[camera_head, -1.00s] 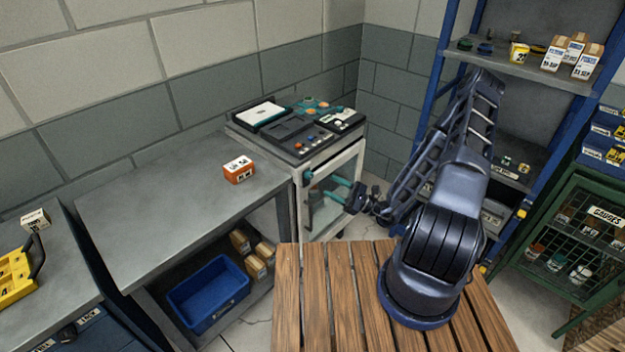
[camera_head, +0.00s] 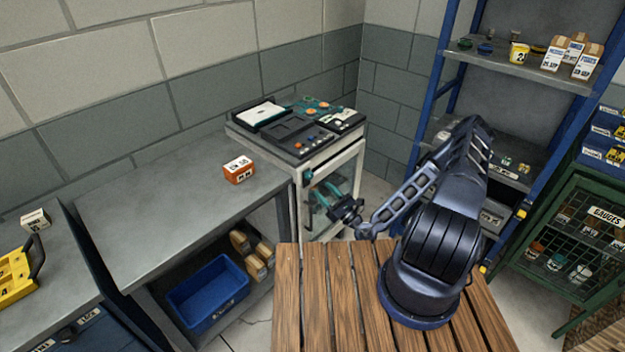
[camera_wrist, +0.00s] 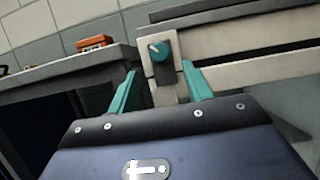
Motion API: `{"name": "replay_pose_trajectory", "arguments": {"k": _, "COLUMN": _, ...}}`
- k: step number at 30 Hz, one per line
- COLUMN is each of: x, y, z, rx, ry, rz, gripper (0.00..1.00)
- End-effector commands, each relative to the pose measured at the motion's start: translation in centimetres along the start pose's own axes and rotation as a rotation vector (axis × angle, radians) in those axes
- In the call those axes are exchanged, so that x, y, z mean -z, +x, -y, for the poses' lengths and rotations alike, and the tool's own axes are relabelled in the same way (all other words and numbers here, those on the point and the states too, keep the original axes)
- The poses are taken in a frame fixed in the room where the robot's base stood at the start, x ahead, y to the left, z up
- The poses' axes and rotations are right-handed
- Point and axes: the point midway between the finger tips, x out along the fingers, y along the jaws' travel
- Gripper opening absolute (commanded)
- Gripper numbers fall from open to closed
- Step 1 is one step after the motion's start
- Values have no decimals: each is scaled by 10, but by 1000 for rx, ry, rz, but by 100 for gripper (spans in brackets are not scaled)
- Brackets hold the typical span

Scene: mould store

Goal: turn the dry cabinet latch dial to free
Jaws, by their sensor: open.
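The dry cabinet (camera_head: 345,168) is a pale-framed cabinet with a glass front and a dark instrument top, beyond the wooden slatted deck in the head view. In the wrist view its latch dial (camera_wrist: 159,51) is a round teal knob with a pale pointer mark, on a light plate at the frame's corner. My gripper (camera_head: 320,193) is at the cabinet's front in the head view. In the wrist view my gripper (camera_wrist: 163,82) has its two teal fingers spread and empty, with the dial beyond them, apart from both fingertips.
A grey bench (camera_head: 170,200) stands left of the cabinet, with an orange box (camera_head: 239,170) on top and a blue bin (camera_head: 208,290) below. A blue-framed shelf (camera_head: 440,75) and a green gauges cabinet (camera_head: 575,240) stand at right. The wooden deck (camera_head: 335,300) is clear at left.

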Motion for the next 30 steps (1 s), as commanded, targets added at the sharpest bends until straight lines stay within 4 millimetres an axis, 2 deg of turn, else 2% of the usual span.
{"name": "replay_pose_trajectory", "arguments": {"k": 6, "x": 0, "y": 39, "z": 0, "rx": -2, "ry": -1, "rz": 2, "gripper": 50}}
{"name": "replay_pose_trajectory", "arguments": {"k": 12, "x": 0, "y": 63, "z": 0, "rx": -2, "ry": -1, "rz": 1, "gripper": 50}}
{"name": "replay_pose_trajectory", "arguments": {"k": 18, "x": 0, "y": 74, "z": 0, "rx": -1, "ry": -1, "rz": 1, "gripper": 50}}
{"name": "replay_pose_trajectory", "arguments": {"k": 26, "x": 0, "y": 75, "z": 0, "rx": -1, "ry": -1, "rz": 0, "gripper": 50}}
{"name": "replay_pose_trajectory", "arguments": {"k": 30, "x": 0, "y": 75, "z": 0, "rx": -1, "ry": 0, "rz": 0, "gripper": 26}}
